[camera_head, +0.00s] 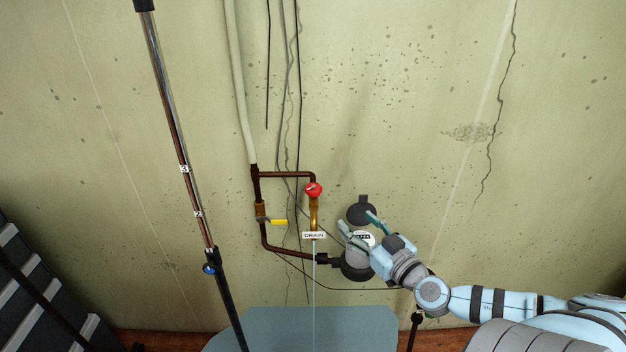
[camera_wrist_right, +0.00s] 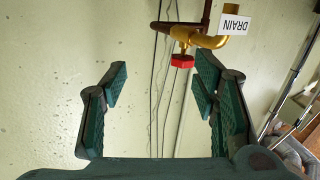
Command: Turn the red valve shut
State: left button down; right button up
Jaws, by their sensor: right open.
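The red valve handle (camera_head: 313,190) sits on top of a brass drain valve (camera_head: 314,212) on copper pipe against the wall. A white DRAIN label (camera_head: 314,236) hangs just below the brass. My right gripper (camera_head: 357,221) is open and empty, to the right of the red handle and a little lower, apart from it. In the right wrist view, the red handle (camera_wrist_right: 183,61) shows beyond the open fingers (camera_wrist_right: 160,72), closer to the right finger, with the brass and the DRAIN label (camera_wrist_right: 234,23) above. My left gripper is not in view.
A yellow lever (camera_head: 279,222) is on the pipe left of the drain. A round grey meter (camera_head: 357,266) with a raised dark lid (camera_head: 360,211) is close by my right gripper. A metal pole (camera_head: 180,160) leans at left, beside dark steps (camera_head: 35,285). Wall right of the meter is clear.

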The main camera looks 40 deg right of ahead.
aim_at(319, 193)
jog(key=w+a+r+t+y, duration=0.1)
jog(key=a+r, duration=0.2)
jog(key=w+b, duration=0.2)
jog(key=w, duration=0.2)
jog(key=w+b, duration=0.3)
jog(key=w, duration=0.1)
jog(key=w+d+b, duration=0.1)
jog(key=w+b, duration=0.2)
jog(key=w, duration=0.1)
jog(key=shift+w, duration=0.9)
jog(key=c, duration=1.2)
